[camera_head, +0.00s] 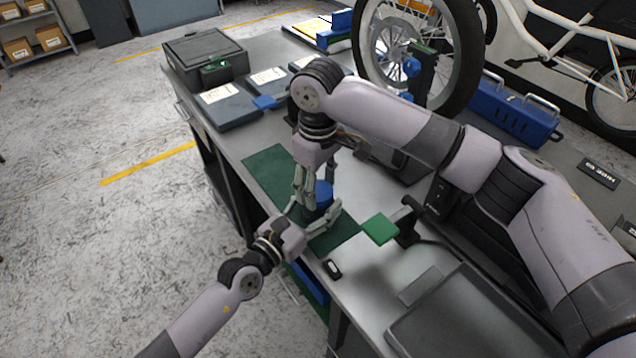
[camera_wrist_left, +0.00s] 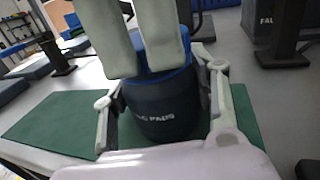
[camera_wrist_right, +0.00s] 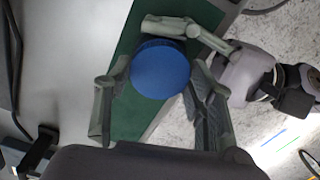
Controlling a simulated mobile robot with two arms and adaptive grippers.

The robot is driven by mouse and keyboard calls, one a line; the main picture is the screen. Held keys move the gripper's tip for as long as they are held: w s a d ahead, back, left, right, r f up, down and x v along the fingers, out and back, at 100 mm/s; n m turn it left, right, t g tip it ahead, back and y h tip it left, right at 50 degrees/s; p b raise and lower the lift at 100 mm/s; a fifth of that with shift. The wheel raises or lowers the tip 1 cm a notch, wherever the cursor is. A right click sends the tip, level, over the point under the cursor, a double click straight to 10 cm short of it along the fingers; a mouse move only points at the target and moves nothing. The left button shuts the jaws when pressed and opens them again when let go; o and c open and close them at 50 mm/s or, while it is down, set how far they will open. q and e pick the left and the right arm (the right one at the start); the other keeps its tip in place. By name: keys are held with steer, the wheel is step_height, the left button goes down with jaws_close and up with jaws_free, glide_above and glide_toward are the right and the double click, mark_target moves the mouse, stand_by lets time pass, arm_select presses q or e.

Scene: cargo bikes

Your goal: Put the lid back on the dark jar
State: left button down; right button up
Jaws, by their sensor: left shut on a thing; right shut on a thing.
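The dark jar (camera_wrist_left: 160,112), with pale lettering ending in "PADS", stands upright on the green mat (camera_head: 272,170). My left gripper (camera_head: 312,217) is shut around the jar's body from the side, one finger on each side. The round blue lid (camera_wrist_right: 161,68) is at the top of the jar; it also shows in the left wrist view (camera_wrist_left: 162,82). My right gripper (camera_head: 309,190) points down from above and is shut on the lid. The lid looks in contact with the jar's mouth, but the fingers partly hide the seam, so I cannot tell if it is fully seated.
A green square block (camera_head: 380,229) and a black stand (camera_head: 408,222) are right of the mat. A grey tray (camera_head: 455,318) lies at the near end of the bench. A black toolbox (camera_head: 205,58), flat boxes and a bike wheel (camera_head: 448,62) stand farther back.

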steer(key=m, duration=0.8)
steer(key=shift+a+m, duration=0.1)
steer(key=shift+m, duration=0.3)
steer(key=m, duration=1.4)
steer(key=shift+m, duration=0.3)
steer(key=m, duration=0.8)
steer(key=o, duration=0.7)
